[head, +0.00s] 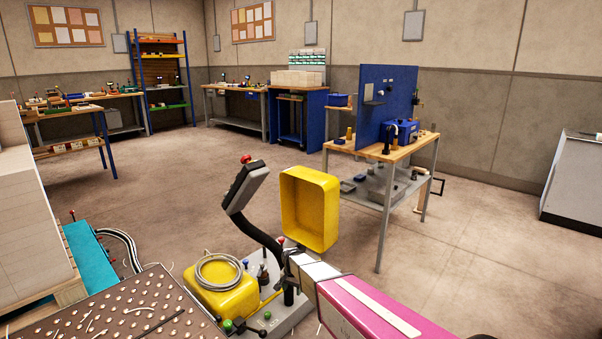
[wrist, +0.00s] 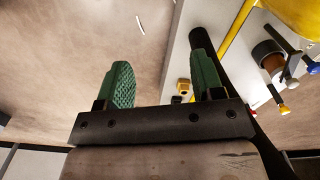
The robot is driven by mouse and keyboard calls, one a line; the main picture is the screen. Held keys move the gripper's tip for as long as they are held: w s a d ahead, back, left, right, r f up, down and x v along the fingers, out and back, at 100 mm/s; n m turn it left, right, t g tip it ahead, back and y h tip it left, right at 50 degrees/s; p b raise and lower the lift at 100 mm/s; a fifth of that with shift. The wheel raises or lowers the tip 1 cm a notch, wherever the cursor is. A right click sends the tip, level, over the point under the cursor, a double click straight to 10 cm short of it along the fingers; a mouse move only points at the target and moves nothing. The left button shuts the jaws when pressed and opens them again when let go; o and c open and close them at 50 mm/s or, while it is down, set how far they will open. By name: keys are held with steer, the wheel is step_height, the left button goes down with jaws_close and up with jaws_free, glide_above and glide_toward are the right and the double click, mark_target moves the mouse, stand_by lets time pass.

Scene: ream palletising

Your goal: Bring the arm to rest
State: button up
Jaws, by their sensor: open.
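My gripper (wrist: 162,66) shows in the wrist view, with two green ridged fingers standing well apart on a dark palm bar. Nothing is between the fingers; bare brown floor shows through the gap. In the wrist view, a grey surface (wrist: 190,120) with a yellow rim and several small fittings lies behind and to the right of the right finger. In the head view, a pink and white arm-like part reaches in from the bottom right toward a grey machine base (head: 290,318). I cannot make out the fingers there.
A yellow open box (head: 289,208) and a control panel on a dark bent arm (head: 245,185) stand over the base. A workbench (head: 405,150) stands right. Mid-floor is clear.

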steer(key=s+d+r+n, duration=0.4)
steer(key=s+d+r, duration=1.6)
steer(key=s+d, duration=0.2)
steer(key=shift+d+r+n, duration=0.25)
steer(key=shift+d+n, duration=0.15)
steer(key=shift+d, duration=0.4)
